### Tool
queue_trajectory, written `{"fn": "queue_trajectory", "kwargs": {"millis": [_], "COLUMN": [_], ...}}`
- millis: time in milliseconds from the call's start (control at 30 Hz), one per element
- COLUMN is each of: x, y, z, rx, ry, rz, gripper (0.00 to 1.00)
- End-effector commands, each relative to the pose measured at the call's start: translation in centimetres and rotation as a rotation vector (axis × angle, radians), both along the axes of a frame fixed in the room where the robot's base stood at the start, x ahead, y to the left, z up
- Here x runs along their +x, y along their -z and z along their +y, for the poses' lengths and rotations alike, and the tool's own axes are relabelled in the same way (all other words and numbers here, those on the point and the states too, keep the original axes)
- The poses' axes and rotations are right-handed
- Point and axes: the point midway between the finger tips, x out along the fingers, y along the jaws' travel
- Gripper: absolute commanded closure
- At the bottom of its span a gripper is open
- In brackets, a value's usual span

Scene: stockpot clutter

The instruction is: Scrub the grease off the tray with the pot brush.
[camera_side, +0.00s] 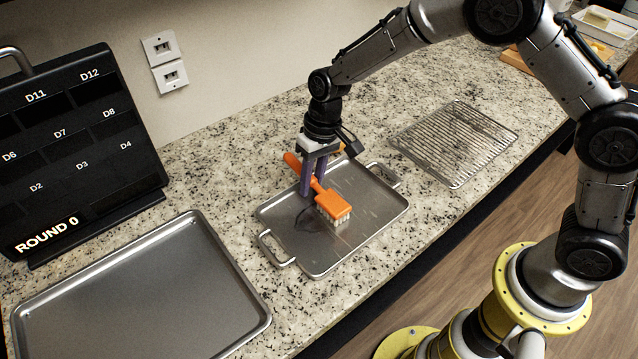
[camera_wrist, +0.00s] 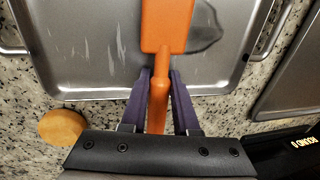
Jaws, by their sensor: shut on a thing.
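An orange pot brush (camera_side: 333,206) with pale bristles is held by its handle in my gripper (camera_side: 312,190), whose purple fingers are closed around it. In the wrist view the brush head (camera_wrist: 167,25) reaches over the tray and the handle passes between the fingertips (camera_wrist: 160,82). The metal tray (camera_side: 368,234) with two end handles lies on the counter under the brush. A dark smear (camera_side: 307,217) is on the tray left of the brush head; it also shows in the wrist view (camera_wrist: 205,38). Pale streaks (camera_wrist: 85,48) mark another part. Whether the bristles touch the tray is unclear.
A wire rack (camera_side: 455,143) lies behind right. A larger empty baking sheet (camera_side: 140,290) is at front left, beside a black board (camera_side: 75,150) reading "ROUND 0". A round tan object (camera_wrist: 62,127) sits near the tray. Bare counter (camera_side: 225,190) shows left of the tray.

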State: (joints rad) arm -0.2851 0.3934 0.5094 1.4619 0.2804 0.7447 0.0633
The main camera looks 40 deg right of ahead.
Motion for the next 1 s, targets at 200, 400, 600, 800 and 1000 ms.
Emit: {"fn": "queue_trajectory", "kwargs": {"millis": [200,400,600,800,1000], "x": [0.8,-1.1,-2.2,-2.2,-2.2], "y": [0.0,0.0,-0.4,-3.1,-5.0], "z": [0.0,0.0,0.0,-0.1,-0.1], "rx": [0.0,0.0,0.001,0.001,0.001], "ry": [0.0,-0.001,-0.001,0.0,0.001], "rz": [0.001,0.002,-0.001,-0.002,-0.003], "gripper": [1.0,1.0,1.0,1.0,1.0]}}
